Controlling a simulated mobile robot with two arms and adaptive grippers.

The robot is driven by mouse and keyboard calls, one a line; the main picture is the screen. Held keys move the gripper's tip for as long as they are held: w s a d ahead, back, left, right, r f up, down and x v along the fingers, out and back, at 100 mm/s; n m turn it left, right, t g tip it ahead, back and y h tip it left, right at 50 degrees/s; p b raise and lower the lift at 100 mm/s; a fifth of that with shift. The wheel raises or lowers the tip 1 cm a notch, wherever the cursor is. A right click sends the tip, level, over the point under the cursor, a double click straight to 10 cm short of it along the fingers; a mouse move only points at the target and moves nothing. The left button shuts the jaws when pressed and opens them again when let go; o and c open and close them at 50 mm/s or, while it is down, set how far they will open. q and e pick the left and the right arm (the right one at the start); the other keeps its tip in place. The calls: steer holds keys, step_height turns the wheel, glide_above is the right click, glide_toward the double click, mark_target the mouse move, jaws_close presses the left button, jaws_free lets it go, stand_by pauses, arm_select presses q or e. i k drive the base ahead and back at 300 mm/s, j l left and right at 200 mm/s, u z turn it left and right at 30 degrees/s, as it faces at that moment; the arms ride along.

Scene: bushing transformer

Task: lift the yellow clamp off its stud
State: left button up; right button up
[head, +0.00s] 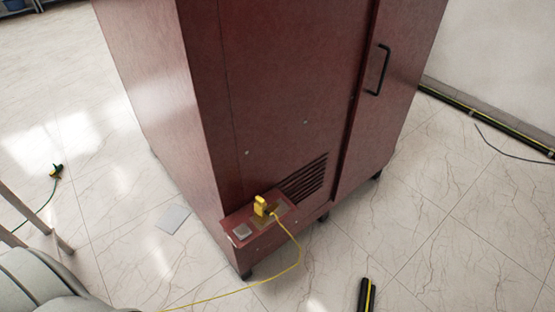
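The yellow clamp (261,206) stands upright on a small red ledge (283,208) low on the front of a dark red cabinet (275,90). A yellow cable (297,262) runs from the clamp down to the floor and off to the lower left. The stud under the clamp is hidden or too small to make out. Neither of my grippers shows in the head view, and nothing is touching the clamp.
A grey square plate (242,231) sits on the ledge's left end. A green clamp (57,170) with a green cable lies on the floor at left. A grey chair (40,285) is at lower left. A black and yellow object (366,296) lies at the bottom. Open tiled floor lies right of the cabinet.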

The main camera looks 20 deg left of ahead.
mark_target(261, 213)
steer(key=u, duration=0.85)
steer(key=l+u, duration=0.35)
steer(key=l, duration=0.6)
steer(key=k+l+u, duration=0.1)
steer(key=l+u, duration=0.25)
steer(key=l, duration=0.55)
